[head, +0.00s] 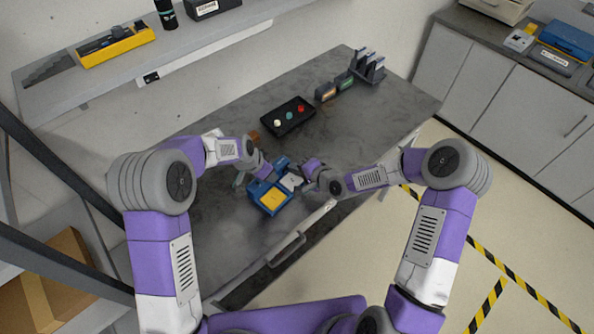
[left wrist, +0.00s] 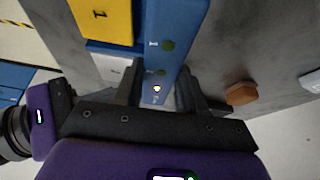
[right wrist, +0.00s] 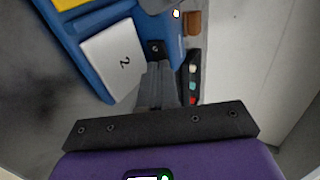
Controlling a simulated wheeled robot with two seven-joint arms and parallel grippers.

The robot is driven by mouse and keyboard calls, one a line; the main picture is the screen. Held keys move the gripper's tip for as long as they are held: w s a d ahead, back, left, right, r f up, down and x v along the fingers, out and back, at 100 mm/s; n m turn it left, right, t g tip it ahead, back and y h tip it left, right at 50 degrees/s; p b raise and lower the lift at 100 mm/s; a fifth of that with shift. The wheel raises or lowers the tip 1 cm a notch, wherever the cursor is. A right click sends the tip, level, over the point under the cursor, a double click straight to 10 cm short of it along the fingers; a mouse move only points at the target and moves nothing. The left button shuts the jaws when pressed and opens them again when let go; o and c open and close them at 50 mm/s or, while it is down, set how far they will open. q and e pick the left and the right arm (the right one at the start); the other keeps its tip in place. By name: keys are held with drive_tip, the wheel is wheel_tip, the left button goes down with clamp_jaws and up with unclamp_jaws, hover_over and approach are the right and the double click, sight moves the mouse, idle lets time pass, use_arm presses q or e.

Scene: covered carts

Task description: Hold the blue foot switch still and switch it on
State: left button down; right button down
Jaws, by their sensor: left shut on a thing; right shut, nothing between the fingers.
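The blue foot switch (head: 256,190) lies on the grey table, with a yellow pedal marked 1 (head: 273,197) and a white pedal marked 2 (right wrist: 113,60). In the left wrist view its blue housing (left wrist: 178,20) carries a row of small lamps; the one nearest my gripper (left wrist: 157,88) glows, the others look dark. My left gripper (left wrist: 158,92) is shut on the housing, one finger on each side. My right gripper (right wrist: 157,68) is shut and empty, its fingertips beside the white pedal near a dark recess. Whether they touch the switch I cannot tell.
A black box with white, teal and red buttons (head: 287,125) stands farther back on the table. An orange-brown hexagonal piece (left wrist: 240,94) lies near the switch. Small devices and a grey rack (head: 368,66) stand at the far end. The table's front left (head: 225,250) is clear.

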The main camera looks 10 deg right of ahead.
drive_tip(key=shift+s+a, duration=0.6)
drive_tip(key=shift+a, duration=0.05)
drive_tip(key=s+d, duration=0.3)
drive_tip(key=shift+s+d, duration=0.15)
drive_tip(key=shift+s, duration=0.05)
drive_tip(key=v, duration=0.9)
drive_tip(key=shift+s+r, duration=0.25)
drive_tip(key=shift+r, duration=0.1)
drive_tip(key=shift+d, duration=0.15)
drive_tip(key=shift+s+m+t+h, duration=0.4)
drive_tip(key=shift+s+m+h, duration=0.1)
drive_tip(key=shift+s+m, duration=0.1)
drive_tip(key=shift+w+f, duration=0.1)
